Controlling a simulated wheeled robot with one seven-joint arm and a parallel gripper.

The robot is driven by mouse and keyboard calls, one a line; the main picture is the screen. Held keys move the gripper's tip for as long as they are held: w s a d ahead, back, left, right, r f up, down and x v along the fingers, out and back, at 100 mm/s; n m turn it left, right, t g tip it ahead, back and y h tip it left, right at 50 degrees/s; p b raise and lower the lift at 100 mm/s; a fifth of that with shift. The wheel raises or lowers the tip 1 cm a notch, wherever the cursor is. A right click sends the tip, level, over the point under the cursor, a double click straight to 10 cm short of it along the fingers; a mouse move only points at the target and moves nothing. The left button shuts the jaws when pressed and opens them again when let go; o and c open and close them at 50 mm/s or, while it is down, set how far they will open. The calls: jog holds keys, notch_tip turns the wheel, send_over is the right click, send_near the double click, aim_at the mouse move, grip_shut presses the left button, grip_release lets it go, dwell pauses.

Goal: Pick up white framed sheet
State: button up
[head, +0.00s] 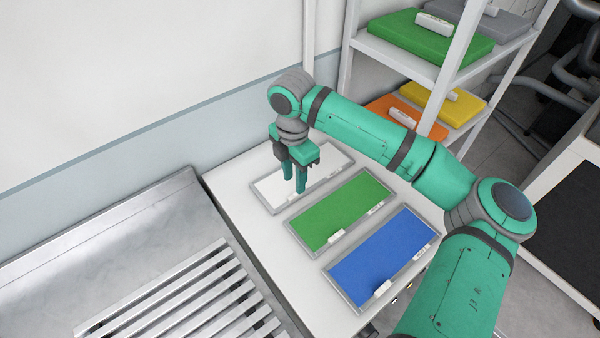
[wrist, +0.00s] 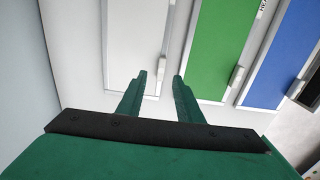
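The white framed sheet (head: 322,167) lies flat on the white table, the farthest of the row of framed sheets in the head view. It also shows at top centre in the wrist view (wrist: 137,35), with a grey frame around it. The arm hides part of the sheet. Contact with the sheet cannot be told.
A green framed sheet (head: 342,210) and a blue framed sheet (head: 383,260) lie beside the white one, each with a small white handle. The white table (head: 238,190) adjoins a metal slatted surface (head: 190,305). A shelf rack (head: 395,62) with coloured slabs stands behind.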

aim_at(296, 194)
jog(key=shift+s+d+f, duration=0.1)
jog(key=shift+d+f, duration=0.15)
jog(key=shift+d, duration=0.05)
jog(key=shift+a+f, duration=0.1)
jog(key=shift+f, duration=2.35)
